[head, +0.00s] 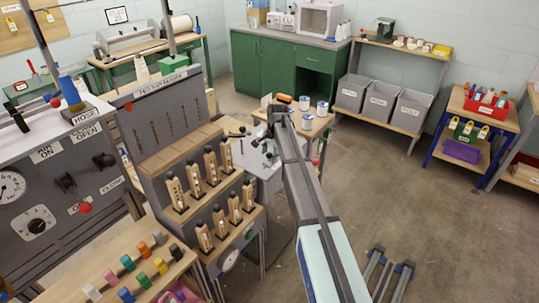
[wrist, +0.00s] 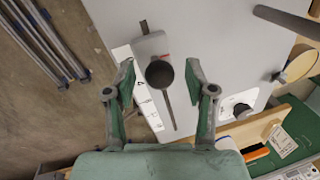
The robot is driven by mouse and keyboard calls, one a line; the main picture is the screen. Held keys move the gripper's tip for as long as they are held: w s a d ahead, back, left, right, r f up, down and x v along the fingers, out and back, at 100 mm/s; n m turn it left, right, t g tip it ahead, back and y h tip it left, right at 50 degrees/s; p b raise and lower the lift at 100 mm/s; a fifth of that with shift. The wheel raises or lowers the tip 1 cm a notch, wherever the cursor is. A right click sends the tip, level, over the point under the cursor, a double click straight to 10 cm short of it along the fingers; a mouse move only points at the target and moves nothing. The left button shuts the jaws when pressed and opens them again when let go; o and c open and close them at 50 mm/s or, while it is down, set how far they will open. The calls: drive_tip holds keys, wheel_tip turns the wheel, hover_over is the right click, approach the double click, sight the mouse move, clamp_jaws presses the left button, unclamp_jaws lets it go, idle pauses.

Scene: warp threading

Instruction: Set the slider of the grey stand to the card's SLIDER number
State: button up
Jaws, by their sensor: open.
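The grey stand (wrist: 215,30) fills the middle of the wrist view; in the head view it shows partly behind my arm (head: 247,158). Its slider has a round black knob (wrist: 159,74) near the upper end of a dark slot (wrist: 171,115). A white number scale (wrist: 146,100) runs along the slot's left side; its figures are too small to read surely. My gripper (wrist: 160,66) is open, with one finger on each side of the knob and gaps between. I cannot tell the fingertips' height against the knob. I cannot make out the card with the SLIDER number.
A black dial knob (wrist: 242,110) and a dark rod (wrist: 286,22) are on the stand's right side in the wrist view. A small wooden table (head: 312,128) with cups lies behind.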

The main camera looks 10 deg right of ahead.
drive_tip(key=shift+f, duration=0.5)
clamp_jaws()
drive_tip(key=shift+w, duration=0.15)
drive_tip(key=w+d, duration=0.5)
drive_tip(key=d, duration=0.1)
drive_tip(key=w+d, duration=0.5)
drive_tip(key=w, duration=0.1)
drive_tip(key=shift+d+b, duration=0.35)
drive_tip(key=shift+r, duration=0.1)
drive_tip(key=shift+w+d, duration=0.1)
